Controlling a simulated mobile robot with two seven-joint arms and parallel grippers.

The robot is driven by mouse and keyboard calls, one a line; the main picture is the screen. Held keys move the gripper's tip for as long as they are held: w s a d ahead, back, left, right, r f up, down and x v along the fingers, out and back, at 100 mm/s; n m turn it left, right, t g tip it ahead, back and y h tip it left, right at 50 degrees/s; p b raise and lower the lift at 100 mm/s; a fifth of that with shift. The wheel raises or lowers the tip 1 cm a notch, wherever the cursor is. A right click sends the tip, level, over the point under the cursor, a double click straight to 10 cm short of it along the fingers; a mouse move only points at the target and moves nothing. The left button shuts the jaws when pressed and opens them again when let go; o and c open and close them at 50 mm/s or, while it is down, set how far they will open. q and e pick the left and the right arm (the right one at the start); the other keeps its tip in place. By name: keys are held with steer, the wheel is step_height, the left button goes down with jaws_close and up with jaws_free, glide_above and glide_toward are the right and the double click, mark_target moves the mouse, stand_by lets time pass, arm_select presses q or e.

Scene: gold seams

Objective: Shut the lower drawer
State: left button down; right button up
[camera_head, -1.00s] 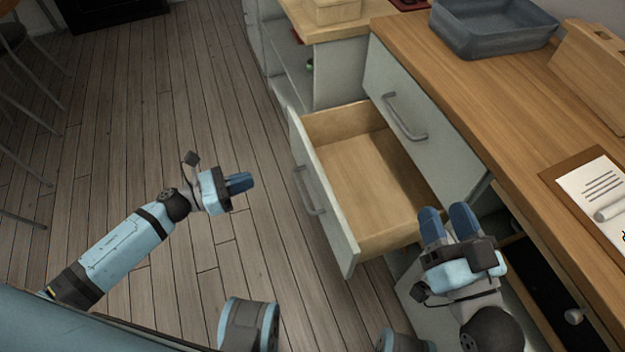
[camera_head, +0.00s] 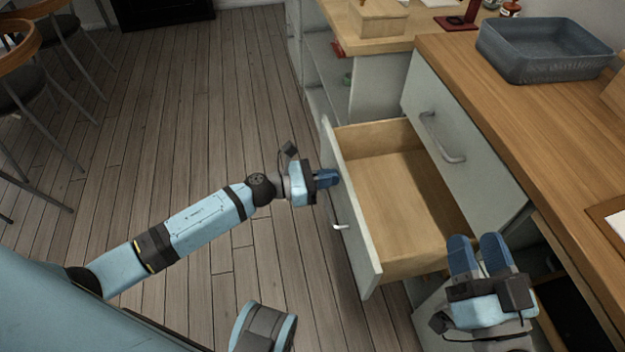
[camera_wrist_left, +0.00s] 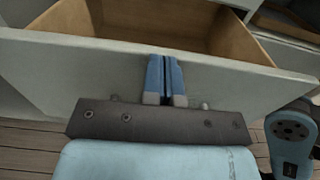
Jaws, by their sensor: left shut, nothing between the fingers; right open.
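The lower drawer (camera_head: 400,200) is pulled out and looks empty, with a light wooden inside and a pale front panel (camera_head: 353,225). My right gripper (camera_head: 475,246) is open and empty, by the drawer's near right corner.
The upper drawer (camera_head: 465,140) is shut, with a bar handle. A grey basin (camera_head: 545,50) stands on the wooden counter (camera_head: 470,70). Chairs (camera_head: 40,100) stand at the far left. The wooden floor (camera_head: 180,130) left of the drawer is clear.

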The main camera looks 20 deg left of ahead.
arm_select(q)
steer(key=shift+w+d, duration=0.1)
steer(key=shift+d, duration=0.1)
steer(key=shift+w+d, duration=0.3)
steer(key=shift+d, duration=0.1)
steer(key=b+x, duration=0.3)
steer(key=x, duration=1.4)
steer(key=shift+w+d, duration=0.25)
steer(key=shift+d, duration=0.05)
arm_select(e)
steer(key=shift+w+a+f+n+g, duration=0.15)
steer(key=shift+f+g, duration=0.35)
steer(key=shift+f, duration=0.75)
steer(key=shift+f+n+g, duration=0.15)
steer(key=shift+f+g, duration=0.35)
steer(key=shift+f, duration=0.75)
arm_select(q)
steer(key=shift+a, duration=0.1)
